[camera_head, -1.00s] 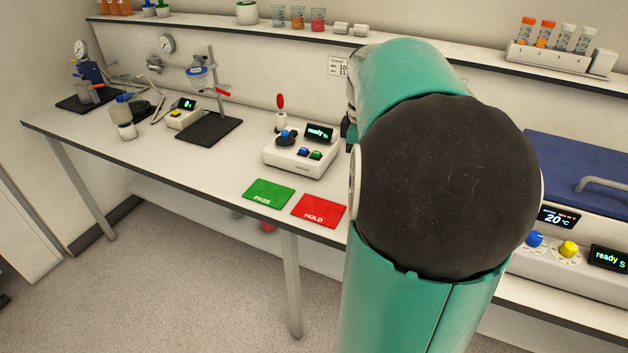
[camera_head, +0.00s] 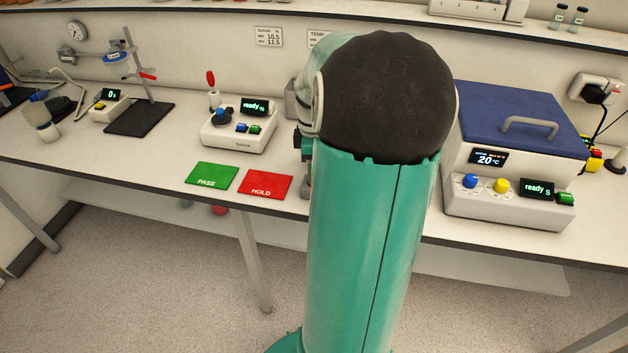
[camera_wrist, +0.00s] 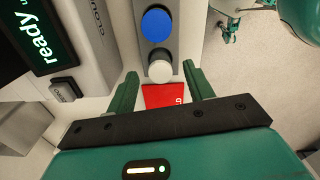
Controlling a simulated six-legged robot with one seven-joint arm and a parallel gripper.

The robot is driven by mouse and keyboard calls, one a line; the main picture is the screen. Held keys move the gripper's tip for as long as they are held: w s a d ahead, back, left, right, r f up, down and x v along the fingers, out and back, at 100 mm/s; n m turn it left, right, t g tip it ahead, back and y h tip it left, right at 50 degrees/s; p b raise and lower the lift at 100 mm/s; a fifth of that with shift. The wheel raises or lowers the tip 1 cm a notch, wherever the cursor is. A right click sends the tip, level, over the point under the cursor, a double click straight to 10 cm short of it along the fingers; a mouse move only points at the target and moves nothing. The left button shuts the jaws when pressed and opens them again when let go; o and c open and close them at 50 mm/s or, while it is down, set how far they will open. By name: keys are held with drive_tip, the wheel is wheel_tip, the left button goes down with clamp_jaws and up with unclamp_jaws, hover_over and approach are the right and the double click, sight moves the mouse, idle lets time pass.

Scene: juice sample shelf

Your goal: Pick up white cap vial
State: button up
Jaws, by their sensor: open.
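The white cap vial (camera_wrist: 160,71) shows from above in the wrist view, its round white cap at the near end of a grey holder (camera_wrist: 146,63). A blue cap (camera_wrist: 157,25) sits beyond it in the same holder. My gripper (camera_wrist: 161,76) is open, with one green finger to each side of the white cap. I cannot tell how far the fingers are above it. The vial's body is hidden below its cap. In the head view my arm hides the vial and most of the gripper.
A device with a "ready" display (camera_head: 238,126) stands left of the arm. A blue-lidded bath (camera_head: 515,150) stands right. A shelf (camera_head: 330,15) runs above.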

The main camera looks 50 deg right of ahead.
wheel_tip(320, 180, down, 3)
drive_tip(key=shift+r, duration=0.2)
drive_tip(key=c, duration=1.1)
drive_tip(key=shift+o, duration=0.2)
drive_tip(key=shift+r, duration=0.15)
